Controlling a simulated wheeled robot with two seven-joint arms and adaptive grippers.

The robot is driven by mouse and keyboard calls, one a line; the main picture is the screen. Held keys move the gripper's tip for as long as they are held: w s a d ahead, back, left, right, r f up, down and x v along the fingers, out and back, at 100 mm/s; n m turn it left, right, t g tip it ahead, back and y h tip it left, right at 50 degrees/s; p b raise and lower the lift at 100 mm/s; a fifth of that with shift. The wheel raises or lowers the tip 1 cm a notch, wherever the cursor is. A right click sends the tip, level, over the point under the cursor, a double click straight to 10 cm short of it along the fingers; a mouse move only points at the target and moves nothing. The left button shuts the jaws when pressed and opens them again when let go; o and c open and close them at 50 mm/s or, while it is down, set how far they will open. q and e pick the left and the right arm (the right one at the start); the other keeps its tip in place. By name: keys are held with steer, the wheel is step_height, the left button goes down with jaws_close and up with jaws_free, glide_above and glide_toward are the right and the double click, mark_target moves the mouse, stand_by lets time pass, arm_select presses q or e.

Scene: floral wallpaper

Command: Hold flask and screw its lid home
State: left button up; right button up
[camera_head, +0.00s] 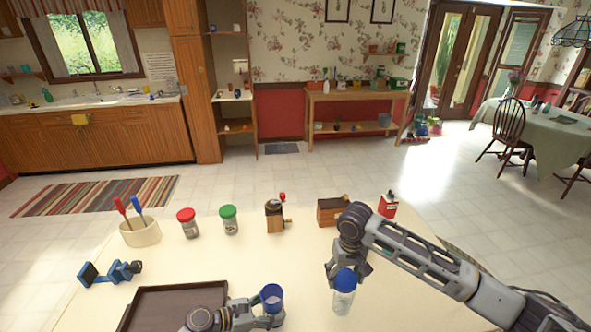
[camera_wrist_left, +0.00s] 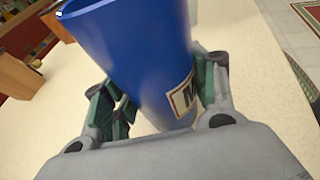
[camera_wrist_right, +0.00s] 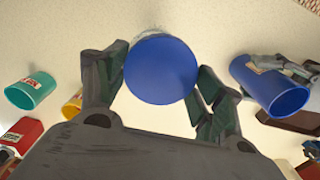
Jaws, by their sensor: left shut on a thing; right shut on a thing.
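A clear jar (camera_head: 343,300) with a blue lid (camera_head: 345,279) stands upright near the front of the table. It is the only lidded vessel at my grippers. My right gripper (camera_head: 340,272) is shut on the blue lid from above. In the right wrist view the round lid (camera_wrist_right: 160,70) sits between the fingers, with clear jar wall behind it. Whether the lid is fully seated cannot be told. My left gripper (camera_head: 262,304) is shut on a blue open-topped cup (camera_head: 271,297) to the left of the jar. The cup (camera_wrist_left: 135,55) has a pale label and is tilted.
A brown tray (camera_head: 160,294) lies at the front left. A cream pot (camera_head: 140,234) with screwdrivers, a blue clamp-like tool (camera_head: 110,271), red-lidded (camera_head: 188,224) and green-lidded (camera_head: 229,220) jars and a grinder (camera_head: 275,216) stand behind. A teal cup (camera_wrist_right: 30,90) shows in the right wrist view.

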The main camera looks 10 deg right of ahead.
steer(key=shift+w+r, duration=0.55)
steer(key=shift+r, duration=0.1)
steer(key=w+a+r+n, duration=0.1)
steer(key=w+a+r, duration=0.1)
steer(key=a+r, duration=0.35)
steer(key=w+a+r+n, duration=0.1)
steer(key=w+a+r, duration=0.15)
steer(key=a, duration=0.55)
steer(key=n, duration=0.4)
glide_toward(273, 307)
steer(key=w, duration=0.3)
steer(key=shift+w+r, duration=0.25)
steer(key=shift+w, duration=0.05)
steer(key=shift+f, duration=2.3)
